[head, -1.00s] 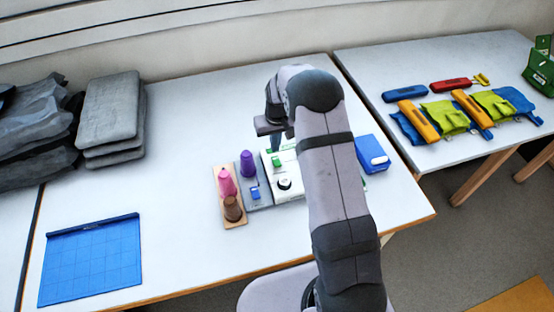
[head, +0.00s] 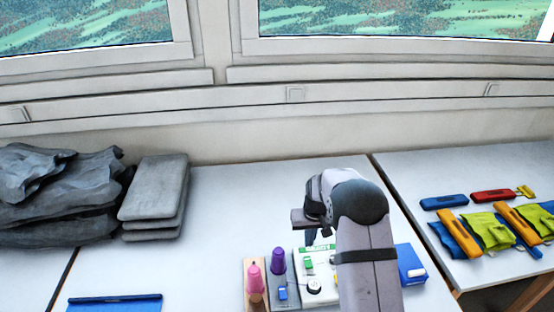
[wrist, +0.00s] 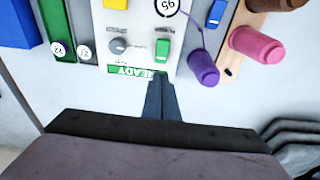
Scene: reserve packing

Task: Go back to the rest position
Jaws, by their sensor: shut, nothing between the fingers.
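My gripper (head: 311,238) is shut and empty. In the head view it hangs at the back edge of a white panel (head: 330,290). In the wrist view my gripper's closed fingers (wrist: 161,98) point at the panel's edge, by a green READY label (wrist: 137,71). Whether the fingertips touch the panel cannot be told. The panel carries a grey knob (wrist: 118,46) and a green switch (wrist: 162,49). My arm covers part of the panel in the head view.
A purple cone (head: 278,261) and a pink cone (head: 255,279) stand left of the panel. A blue box (head: 411,265) lies right of it. Grey pads (head: 155,190) are stacked at the left. A second table (head: 480,165) holds pouches. The table behind my gripper is clear.

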